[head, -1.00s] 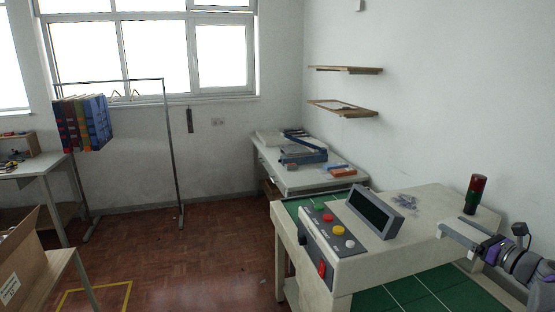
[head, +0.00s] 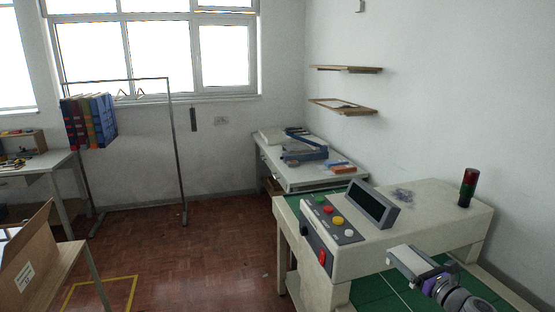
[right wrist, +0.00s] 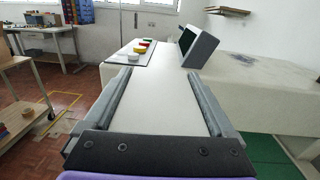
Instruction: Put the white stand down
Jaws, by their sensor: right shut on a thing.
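My right gripper (head: 411,263) is in the lower right of the head view, in front of the cream machine and above the green surface. It is shut on a pale flat-faced thing, which I take to be the white stand (right wrist: 165,98). In the right wrist view the stand's broad white face fills the space between the two grey fingers. Its lower part is hidden, and I cannot tell whether it touches anything below. My left gripper is not in view.
The cream machine (head: 440,213) carries a button panel (head: 331,221), a dark display (head: 373,204) and a red-green signal lamp (head: 467,188). A green surface (head: 372,293) lies below it. A side table (head: 315,178) with a blue device stands behind.

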